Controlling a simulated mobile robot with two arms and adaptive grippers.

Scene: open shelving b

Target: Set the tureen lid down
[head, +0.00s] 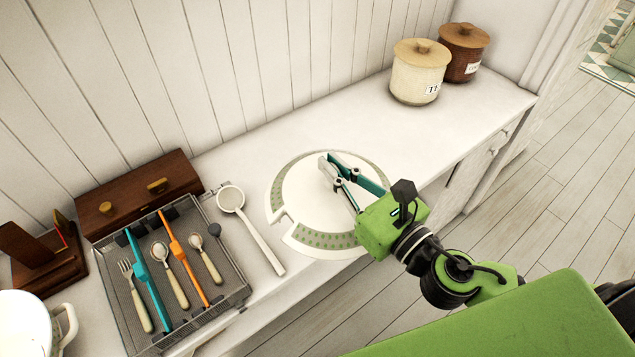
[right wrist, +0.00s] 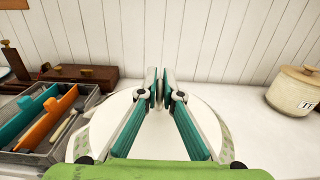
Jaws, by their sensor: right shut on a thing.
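The tureen lid (head: 302,192) is a round white disc with a green-patterned rim and a notch on its left side. It is over the front part of the counter, and its near rim overlaps the counter's front edge in the head view. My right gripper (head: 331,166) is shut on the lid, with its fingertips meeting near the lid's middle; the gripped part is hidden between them. In the right wrist view the lid (right wrist: 103,128) spreads below the fingers (right wrist: 160,88). I cannot tell whether the lid touches the counter. My left gripper is not in view.
A white ladle (head: 262,243) lies just left of the lid. Left of it are a mesh cutlery tray (head: 120,302) and a brown wooden box (head: 135,195). A white pot (head: 22,325) stands at the lower left. Two canisters (head: 418,75) (head: 463,55) stand far right. Counter before them is clear.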

